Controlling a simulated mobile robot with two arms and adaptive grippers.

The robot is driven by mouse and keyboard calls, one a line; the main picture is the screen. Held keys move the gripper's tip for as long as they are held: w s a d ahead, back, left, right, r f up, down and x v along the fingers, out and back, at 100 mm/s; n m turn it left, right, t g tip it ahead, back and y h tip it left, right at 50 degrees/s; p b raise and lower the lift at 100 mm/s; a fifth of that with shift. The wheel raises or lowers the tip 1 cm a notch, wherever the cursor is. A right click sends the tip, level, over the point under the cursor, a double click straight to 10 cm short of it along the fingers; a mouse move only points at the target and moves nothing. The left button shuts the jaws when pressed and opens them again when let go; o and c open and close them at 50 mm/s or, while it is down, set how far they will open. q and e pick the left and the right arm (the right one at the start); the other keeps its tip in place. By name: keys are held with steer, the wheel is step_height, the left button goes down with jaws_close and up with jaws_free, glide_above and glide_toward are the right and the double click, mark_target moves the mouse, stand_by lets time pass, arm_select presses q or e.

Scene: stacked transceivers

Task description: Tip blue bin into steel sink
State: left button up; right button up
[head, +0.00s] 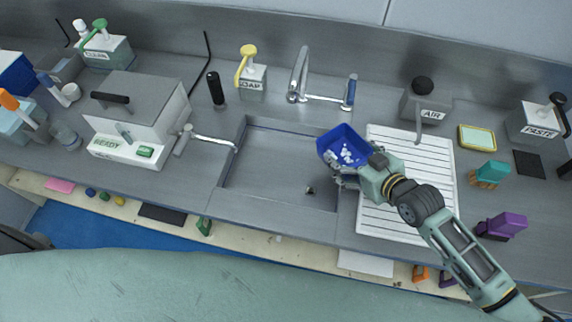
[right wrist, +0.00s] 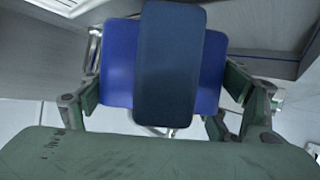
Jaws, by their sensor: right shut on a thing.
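The blue bin (head: 336,139) is a small open box with several small white pieces (head: 348,154) inside. My right gripper (head: 346,176) is shut on the bin at its near side and holds it over the right edge of the steel sink (head: 262,200). The bin appears tilted, with its inside facing the head camera. The right wrist view shows the bin (right wrist: 118,62) between the fingers, with a dark blue panel (right wrist: 170,65) in front. The sink basin looks empty apart from the dark drain. My left gripper is not in view.
A white ribbed drainboard (head: 400,225) lies right of the sink, under my right arm. A faucet (head: 300,75) stands behind the sink. A white box-shaped machine (head: 135,115) with a spout is at left. A soap dispenser (head: 252,80) and an air dispenser (head: 425,103) stand at the back.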

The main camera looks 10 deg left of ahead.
step_height(320, 180, up, 6)
steer(key=p, duration=0.5)
steer(key=shift+p, duration=0.3)
steer(key=s+d+r+n+g+y+b, duration=0.1)
steer(key=s+d+r+b, duration=0.3)
steer(key=s+d+b, duration=0.1)
steer(key=s+d+r+n+g+y+b, duration=0.1)
steer(key=s+d+r+b, duration=0.3)
steer(key=s+d+b, duration=0.2)
steer(key=shift+s+d+r+n, duration=0.25)
steer(key=shift+s+d+n, duration=0.15)
steer(key=shift+s+d, duration=0.3)
